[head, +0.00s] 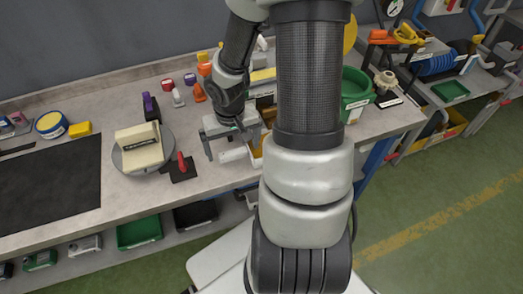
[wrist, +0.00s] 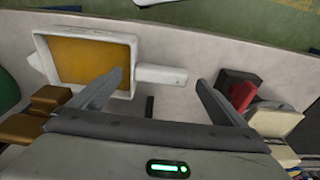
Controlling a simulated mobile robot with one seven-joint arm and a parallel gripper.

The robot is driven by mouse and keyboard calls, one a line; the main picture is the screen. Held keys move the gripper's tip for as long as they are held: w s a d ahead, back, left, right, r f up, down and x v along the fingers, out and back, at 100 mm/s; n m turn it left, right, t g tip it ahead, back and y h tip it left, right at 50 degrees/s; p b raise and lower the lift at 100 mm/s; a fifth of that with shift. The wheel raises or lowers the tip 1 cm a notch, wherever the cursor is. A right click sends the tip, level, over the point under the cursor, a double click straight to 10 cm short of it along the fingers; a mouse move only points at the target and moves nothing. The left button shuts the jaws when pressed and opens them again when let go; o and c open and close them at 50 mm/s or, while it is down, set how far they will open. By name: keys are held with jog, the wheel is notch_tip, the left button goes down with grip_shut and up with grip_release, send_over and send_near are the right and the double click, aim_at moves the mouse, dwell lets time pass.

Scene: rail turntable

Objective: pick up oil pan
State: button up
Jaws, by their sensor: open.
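The oil pan looks to be the shallow white-rimmed pan (wrist: 133,52) with an orange-brown inside, in the upper left of the wrist view. Its stubby white handle (wrist: 160,76) points right. In the head view the handle (head: 233,155) shows below my gripper (head: 230,142), and most of the pan is hidden behind my arm. In the wrist view my gripper (wrist: 160,80) is open and empty, with one fingertip on each side of the handle's end. I cannot tell how far above the handle the fingers are.
A red-handled item (head: 182,164) on a dark block lies left of my gripper. Further left a cream block (head: 139,148) sits on a round grey turntable (head: 120,166). A green bin (head: 355,88) stands at the right. Small coloured items line the bench's back.

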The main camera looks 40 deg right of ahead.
aim_at(234, 152)
notch_tip(234, 152, down, 3)
jog(key=shift+w+f+b, duration=0.1)
jog(key=shift+w+b, duration=0.05)
jog(key=shift+b, duration=0.3)
jog(key=shift+d, duration=0.1)
jog(key=c, duration=1.5)
